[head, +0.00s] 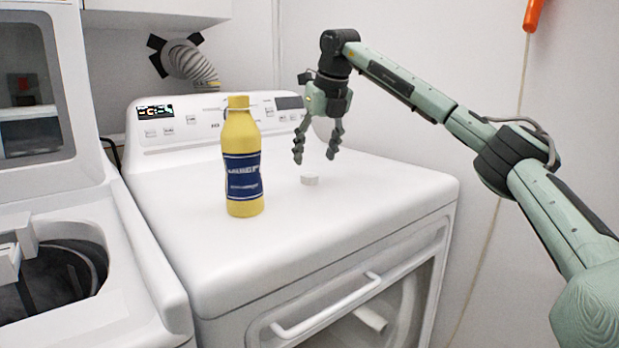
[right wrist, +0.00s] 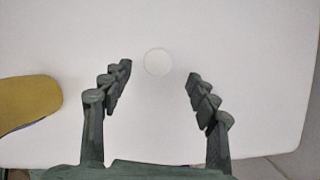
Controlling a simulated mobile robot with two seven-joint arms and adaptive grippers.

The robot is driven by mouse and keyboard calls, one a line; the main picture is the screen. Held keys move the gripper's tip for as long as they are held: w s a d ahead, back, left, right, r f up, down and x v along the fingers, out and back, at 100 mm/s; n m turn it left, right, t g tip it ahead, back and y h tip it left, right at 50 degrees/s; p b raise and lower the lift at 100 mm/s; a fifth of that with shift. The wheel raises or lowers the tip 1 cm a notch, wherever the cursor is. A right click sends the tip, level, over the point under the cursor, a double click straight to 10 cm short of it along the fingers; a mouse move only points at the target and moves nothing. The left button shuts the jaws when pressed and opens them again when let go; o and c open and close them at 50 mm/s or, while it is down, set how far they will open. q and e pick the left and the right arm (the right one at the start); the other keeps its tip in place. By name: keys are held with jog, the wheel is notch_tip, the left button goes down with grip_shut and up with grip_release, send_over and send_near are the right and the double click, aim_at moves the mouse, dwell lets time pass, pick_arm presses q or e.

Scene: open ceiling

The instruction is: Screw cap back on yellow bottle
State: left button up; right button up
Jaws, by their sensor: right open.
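The yellow bottle (head: 240,140) stands upright on the white machine's top, with a blue label around its middle. Its side also shows at the left edge of the right wrist view (right wrist: 28,103). A small white cap (head: 310,180) lies on the machine top to the right of the bottle. My right gripper (head: 315,160) is open and empty, pointing down above the cap. In the right wrist view the cap (right wrist: 157,62) shows between the two fingers, a little beyond the fingertips. My left gripper is not in view.
The white dryer (head: 370,205) has a raised control panel (head: 215,118) along its back. An open-top washer (head: 70,220) stands close on the left. A vent hose (head: 190,62) is on the wall behind. The dryer top right of the cap is clear.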

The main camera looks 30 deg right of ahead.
aim_at(309, 174)
jog(key=x, duration=0.4)
jog(key=shift+s+a, duration=0.1)
jog(key=shift+a, duration=0.05)
jog(key=shift+w+f+p, duration=0.25)
jog(key=shift+f+p, duration=0.05)
jog(key=shift+f, duration=0.25)
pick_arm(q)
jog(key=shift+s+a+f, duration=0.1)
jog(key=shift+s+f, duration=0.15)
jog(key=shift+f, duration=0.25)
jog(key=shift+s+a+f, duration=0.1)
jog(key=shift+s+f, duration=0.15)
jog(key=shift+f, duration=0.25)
pick_arm(e)
jog(key=shift+c, duration=0.3)
jog(key=c, duration=0.8)
jog(key=shift+r, duration=0.15)
